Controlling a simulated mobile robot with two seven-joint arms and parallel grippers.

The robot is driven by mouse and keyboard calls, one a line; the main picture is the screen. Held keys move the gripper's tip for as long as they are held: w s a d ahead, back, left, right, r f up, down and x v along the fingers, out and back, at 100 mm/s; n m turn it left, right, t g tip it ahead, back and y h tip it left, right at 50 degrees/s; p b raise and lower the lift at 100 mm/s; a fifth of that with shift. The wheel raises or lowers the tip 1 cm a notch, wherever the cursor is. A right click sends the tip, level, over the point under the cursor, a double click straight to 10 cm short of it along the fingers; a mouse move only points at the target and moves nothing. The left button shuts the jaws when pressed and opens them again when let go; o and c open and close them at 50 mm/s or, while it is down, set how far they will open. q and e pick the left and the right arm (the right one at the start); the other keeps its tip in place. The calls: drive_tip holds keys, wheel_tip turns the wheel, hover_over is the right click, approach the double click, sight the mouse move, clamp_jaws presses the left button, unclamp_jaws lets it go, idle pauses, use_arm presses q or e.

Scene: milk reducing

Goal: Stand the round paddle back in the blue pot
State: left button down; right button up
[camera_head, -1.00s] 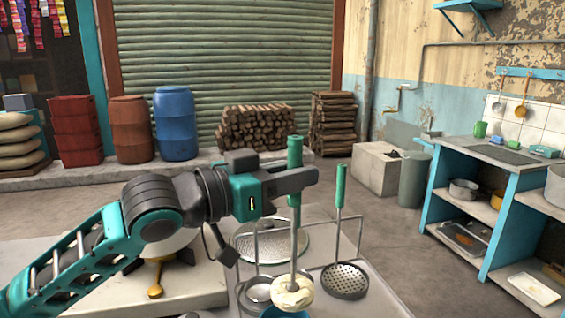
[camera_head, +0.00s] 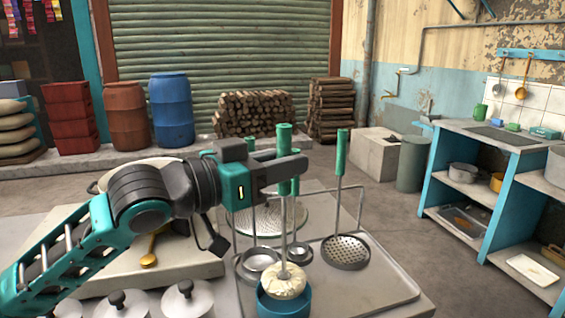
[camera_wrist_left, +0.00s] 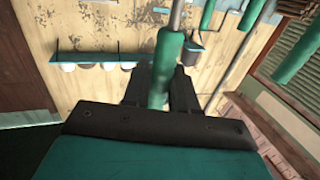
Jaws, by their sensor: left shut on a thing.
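The round paddle has a green handle (camera_head: 284,140), a thin grey shaft and a round head (camera_head: 284,281) coated in something cream-coloured. My left gripper (camera_head: 284,172) is shut on the green handle and holds the paddle upright. The handle also shows between the fingers in the left wrist view (camera_wrist_left: 166,60). The blue pot (camera_head: 284,303) is directly below in the head view. The paddle head overlaps the pot's mouth. I cannot tell whether it is inside the rim or just above it. My right gripper is not in view.
A perforated skimmer (camera_head: 346,252) with a green handle stands right of the paddle by a wire rack (camera_head: 361,208). Metal ladle bowls (camera_head: 258,262) are close behind the pot. Several lidded white containers (camera_head: 187,298) stand at front left. The tray's right part (camera_head: 385,292) is clear.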

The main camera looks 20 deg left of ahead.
sight(282, 194)
use_arm(q)
drive_tip(key=shift+f, duration=0.5)
drive_tip(key=shift+f+b, duration=1.15)
drive_tip(key=shift+f, duration=0.55)
drive_tip(key=c, duration=0.8)
unclamp_jaws()
drive_tip(key=shift+f, duration=0.1)
